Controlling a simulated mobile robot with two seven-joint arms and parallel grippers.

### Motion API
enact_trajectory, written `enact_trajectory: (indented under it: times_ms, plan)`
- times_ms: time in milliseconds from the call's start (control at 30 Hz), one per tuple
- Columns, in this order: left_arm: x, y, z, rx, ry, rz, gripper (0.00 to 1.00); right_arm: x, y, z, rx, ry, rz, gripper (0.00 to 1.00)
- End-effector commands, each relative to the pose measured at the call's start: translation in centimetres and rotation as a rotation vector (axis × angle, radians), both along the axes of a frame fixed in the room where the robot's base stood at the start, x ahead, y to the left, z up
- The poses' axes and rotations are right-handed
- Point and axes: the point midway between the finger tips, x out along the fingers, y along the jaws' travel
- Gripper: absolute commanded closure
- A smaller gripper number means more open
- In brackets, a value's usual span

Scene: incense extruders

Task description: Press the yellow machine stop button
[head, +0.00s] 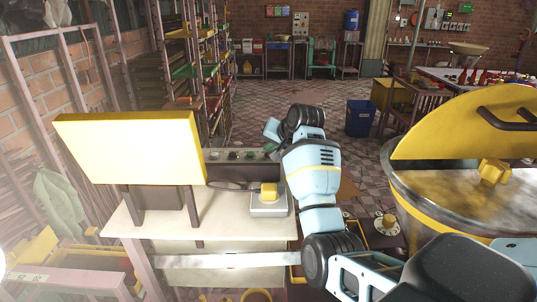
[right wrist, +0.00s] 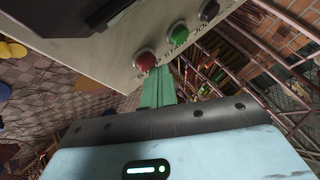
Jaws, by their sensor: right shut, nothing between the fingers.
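The yellow machine (head: 130,148) stands at the left of the head view, with a dark control box (head: 235,172) behind it. In the right wrist view its panel (right wrist: 110,55) carries a red button (right wrist: 144,58) labelled STOP, a green START button (right wrist: 178,33) and a black JOG button (right wrist: 208,10). My right gripper (right wrist: 165,74) is shut and empty, its green fingers just beside the red button. I cannot tell whether they touch it. In the head view my right arm reaches over to the panel's right end and hides part of it. My left gripper is not in view.
A small scale (head: 269,208) with a yellow block (head: 268,190) sits on the pale table (head: 225,232) near my right arm. A large yellow-lidded drum (head: 450,190) stands at right. A blue bin (head: 360,118) is farther back. The tiled floor beyond the panel is open.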

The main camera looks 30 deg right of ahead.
Motion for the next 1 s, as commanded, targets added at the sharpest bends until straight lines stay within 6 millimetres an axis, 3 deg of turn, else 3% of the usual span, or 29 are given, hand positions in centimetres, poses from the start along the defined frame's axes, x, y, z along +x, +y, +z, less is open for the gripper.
enact_trajectory:
  times_ms: [1000]
  plan:
    - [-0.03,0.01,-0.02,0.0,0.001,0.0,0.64,-0.02,0.03,-1.06,0.001,0.003,0.001,1.0]
